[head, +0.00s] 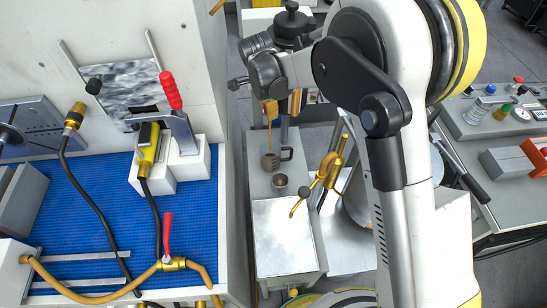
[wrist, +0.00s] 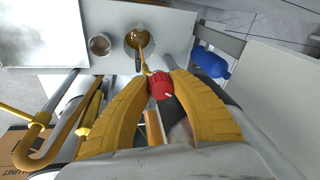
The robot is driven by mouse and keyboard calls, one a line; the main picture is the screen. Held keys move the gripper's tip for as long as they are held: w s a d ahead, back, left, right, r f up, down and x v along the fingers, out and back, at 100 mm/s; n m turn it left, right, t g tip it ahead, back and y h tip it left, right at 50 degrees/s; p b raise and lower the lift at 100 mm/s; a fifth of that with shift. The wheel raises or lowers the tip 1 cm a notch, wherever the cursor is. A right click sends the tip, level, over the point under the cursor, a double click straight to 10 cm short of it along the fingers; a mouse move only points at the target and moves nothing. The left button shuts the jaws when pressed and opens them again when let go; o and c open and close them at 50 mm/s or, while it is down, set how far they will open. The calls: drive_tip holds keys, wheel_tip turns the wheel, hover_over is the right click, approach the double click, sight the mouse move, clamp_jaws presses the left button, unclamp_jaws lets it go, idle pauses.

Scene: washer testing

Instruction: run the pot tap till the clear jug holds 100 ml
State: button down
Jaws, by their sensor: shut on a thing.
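My gripper (wrist: 160,82) is shut on a red knob (wrist: 163,88), its yellow fingers on either side. In the head view, my gripper (head: 283,108) is above and behind the jug, and my arm partly hides it. A thin brown stream (wrist: 143,55) runs down from beside the knob into the jug (wrist: 128,47). The jug also shows in the head view (head: 268,161), upright on a grey surface, with a dark handle on its right. Brown liquid is in it; no level mark can be read. The pot body cannot be made out behind my gripper.
A small round cup (head: 280,181) stands just in front of the jug. A brass pipe fitting (head: 329,168) rises to the right. A bare metal plate (head: 284,236) is in front; a blue-matted bench (head: 90,215) is at left.

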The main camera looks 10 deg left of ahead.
drive_tip(key=shift+w, duration=0.1)
idle(0.3)
drive_tip(key=n+y, duration=0.1)
drive_tip(key=n, duration=0.3)
drive_tip(key=shift+b, duration=0.3)
drive_tip(key=shift+n+y, duration=0.3)
drive_tip(key=shift+n, duration=0.9)
drive_tip(key=c, duration=0.8)
unclamp_jaws()
drive_tip(key=p+v, duration=0.3)
drive_tip(key=v, duration=0.4)
drive_tip(key=shift+p, duration=0.4)
